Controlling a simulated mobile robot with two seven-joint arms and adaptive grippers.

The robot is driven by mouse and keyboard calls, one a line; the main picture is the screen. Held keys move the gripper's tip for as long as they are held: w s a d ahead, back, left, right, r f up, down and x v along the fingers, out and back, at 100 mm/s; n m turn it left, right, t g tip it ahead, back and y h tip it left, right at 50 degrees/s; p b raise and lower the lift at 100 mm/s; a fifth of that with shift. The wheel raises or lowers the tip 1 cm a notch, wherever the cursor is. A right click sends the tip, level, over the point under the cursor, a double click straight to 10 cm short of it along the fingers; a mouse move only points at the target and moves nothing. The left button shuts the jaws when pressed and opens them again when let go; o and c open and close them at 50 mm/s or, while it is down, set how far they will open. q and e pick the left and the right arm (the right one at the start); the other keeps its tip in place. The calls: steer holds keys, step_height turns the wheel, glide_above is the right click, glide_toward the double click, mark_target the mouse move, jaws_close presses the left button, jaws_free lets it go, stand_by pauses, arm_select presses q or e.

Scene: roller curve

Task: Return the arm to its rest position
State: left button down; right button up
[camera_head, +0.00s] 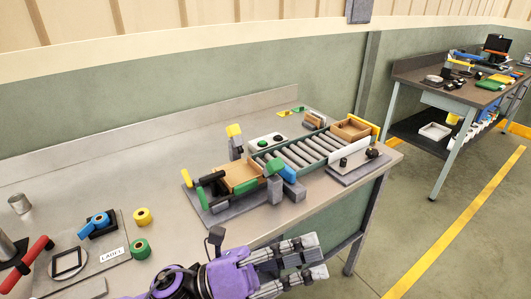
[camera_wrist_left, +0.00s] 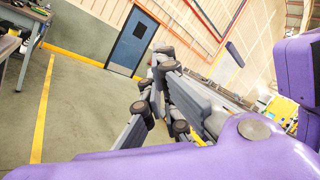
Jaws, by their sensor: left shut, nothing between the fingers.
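My left gripper (camera_head: 314,257), with a purple wrist and grey fingers, is at the bottom of the head view, in front of the workbench's front edge. It is shut and empty. In the left wrist view its dark-jointed fingers (camera_wrist_left: 165,95) point away over the floor, touching no object. My right gripper is in neither view.
The grey workbench (camera_head: 130,175) carries a roller conveyor (camera_head: 300,152) with brown boxes at both ends (camera_head: 241,177) (camera_head: 350,130). Tape rolls (camera_head: 140,249) lie at left. A second bench (camera_head: 425,92) stands at back right; open floor lies between. A blue door (camera_wrist_left: 130,45) is farther off.

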arm_select(q)
steer(key=w+a+f+n+t+y, duration=0.6)
steer(key=n+t, duration=0.6)
steer(key=n, duration=0.4)
steer(key=s+a+f+n+t+y+p, duration=0.1)
steer(key=s+a+f+n+t+y, duration=0.15)
steer(key=a+f+n+y, duration=1.1)
steer(key=s+a+f+n+g, duration=0.3)
steer(key=s+f+n+g, duration=0.1)
steer(key=s+f+n, duration=0.3)
steer(key=s+a+f+n+g+y+p, duration=0.1)
steer(key=s+a+f+n+g, duration=0.2)
steer(key=s+f+n, duration=0.4)
steer(key=s+f+g, duration=0.1)
steer(key=s+f, duration=0.4)
steer(key=s, duration=0.1)
steer(key=shift+a+f, duration=0.25)
steer(key=shift+a, duration=0.15)
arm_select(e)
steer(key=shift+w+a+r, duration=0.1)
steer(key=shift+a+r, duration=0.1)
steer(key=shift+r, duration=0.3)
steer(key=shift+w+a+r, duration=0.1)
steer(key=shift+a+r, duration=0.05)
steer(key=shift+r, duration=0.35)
arm_select(q)
steer(key=shift+w, duration=0.1)
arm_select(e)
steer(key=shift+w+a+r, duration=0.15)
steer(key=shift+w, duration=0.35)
